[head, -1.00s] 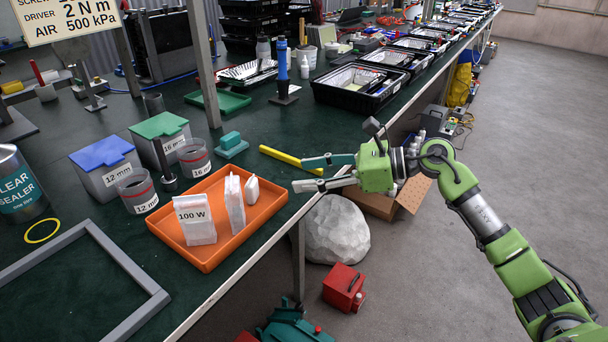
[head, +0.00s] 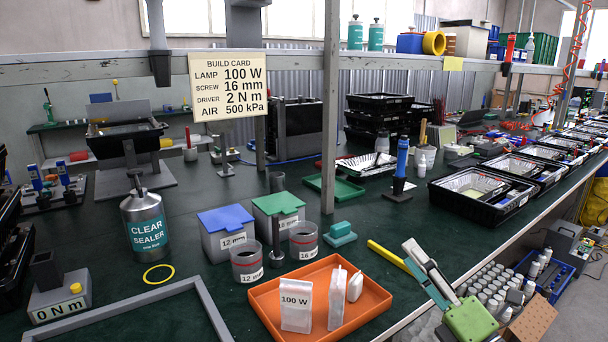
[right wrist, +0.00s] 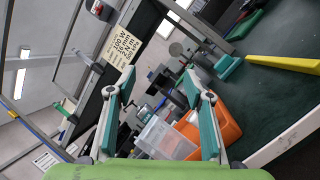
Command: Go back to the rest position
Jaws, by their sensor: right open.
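My right gripper (head: 424,272) is open and empty. It is above the front edge of the bench, to the right of the orange tray (head: 262,306). Its two teal-padded fingers stand apart in the right wrist view (right wrist: 168,98), with nothing held between them. The orange tray holds a bag labelled 100 W (head: 296,305) and two other pale packets, a taller one (head: 337,298) and a smaller one (head: 355,286). The tray also shows past the fingers in the right wrist view (right wrist: 222,128). My left gripper is not in view.
A yellow bar (head: 390,256) lies on the bench close to the gripper. Behind the tray stand blue-lidded (head: 226,232) and green-lidded (head: 279,214) bins, two grey cups and a teal block (head: 340,235). A grey frame (head: 150,305) lies front left. Black trays (head: 484,195) line the right side.

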